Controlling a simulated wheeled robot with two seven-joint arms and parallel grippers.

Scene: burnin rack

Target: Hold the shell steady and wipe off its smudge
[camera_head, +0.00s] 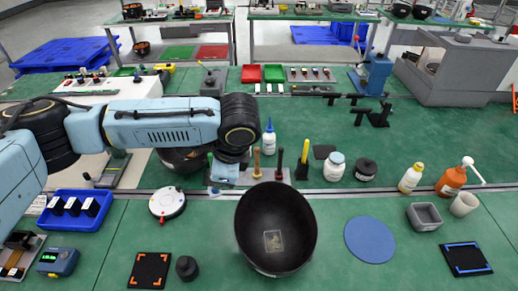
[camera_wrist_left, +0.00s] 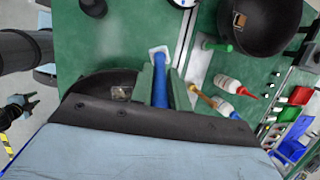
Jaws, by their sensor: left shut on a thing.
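The shell is a dark round bowl (camera_head: 250,215), lying open side up at the front middle of the bench. A pale tan smudge-like patch (camera_head: 273,241) shows inside it. In the left wrist view the shell (camera_wrist_left: 88,84) is partly hidden by my gripper. My left gripper (camera_head: 226,172) is behind and left of the shell, apart from it. In the left wrist view my left gripper (camera_wrist_left: 160,82) is shut on a blue-handled tool (camera_wrist_left: 161,88) with a pale square end (camera_wrist_left: 159,53). My right gripper (camera_wrist_left: 22,103) appears small at the left edge there; its jaws are unclear.
A second dark bowl (camera_head: 180,161) lies under my left arm. Upright handles, including a wooden one (camera_head: 257,160) and a yellow one (camera_head: 304,158), stand beside my left gripper. A white bottle (camera_head: 269,138) is behind them. A blue disc (camera_head: 369,239) lies right of the shell.

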